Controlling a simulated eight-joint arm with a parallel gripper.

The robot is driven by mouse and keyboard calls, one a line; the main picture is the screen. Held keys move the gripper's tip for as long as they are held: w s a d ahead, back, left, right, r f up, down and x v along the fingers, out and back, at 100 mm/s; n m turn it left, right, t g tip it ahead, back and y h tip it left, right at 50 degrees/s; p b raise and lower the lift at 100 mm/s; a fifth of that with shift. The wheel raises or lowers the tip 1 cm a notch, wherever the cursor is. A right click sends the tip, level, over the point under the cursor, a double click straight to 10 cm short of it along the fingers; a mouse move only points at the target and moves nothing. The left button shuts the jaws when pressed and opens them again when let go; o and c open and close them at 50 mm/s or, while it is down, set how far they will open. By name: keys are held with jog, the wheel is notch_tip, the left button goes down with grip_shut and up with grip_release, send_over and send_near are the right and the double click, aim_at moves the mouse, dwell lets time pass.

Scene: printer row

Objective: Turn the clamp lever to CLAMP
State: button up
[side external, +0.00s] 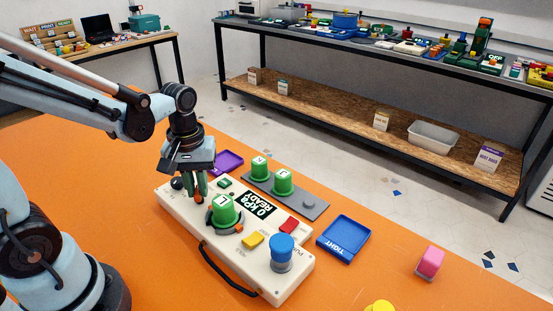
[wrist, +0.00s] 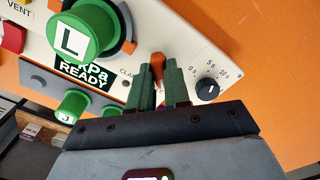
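The clamp lever (wrist: 158,61) is a small orange handle on the cream panel, beside a partly hidden label that starts "CLA". In the side view only a bit of orange (side external: 199,198) shows under my fingers. My gripper (wrist: 158,72) points down at the panel, its two green fingers close together on either side of the lever. The narrow gap between them matches the lever's width, so it looks shut on it. It also shows in the side view (side external: 196,186). The panel's display (side external: 262,206) reads "0 kPa READY". The lever's lower part is hidden.
A green part marked L (side external: 224,209) stands on the panel close to my gripper. A black dial (wrist: 207,89) is on the other side. Yellow (side external: 253,240) and red (side external: 289,225) buttons and a blue knob (side external: 282,252) are on the panel. A blue tray (side external: 345,236) lies nearby.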

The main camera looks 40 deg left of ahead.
grip_shut()
jog(key=m, duration=0.4)
jog(key=shift+m, duration=0.3)
jog(key=m, duration=0.4)
jog(key=shift+m, duration=0.3)
jog(key=m, duration=0.4)
jog(key=shift+m, duration=2.4)
jog(key=o, duration=0.7)
grip_release()
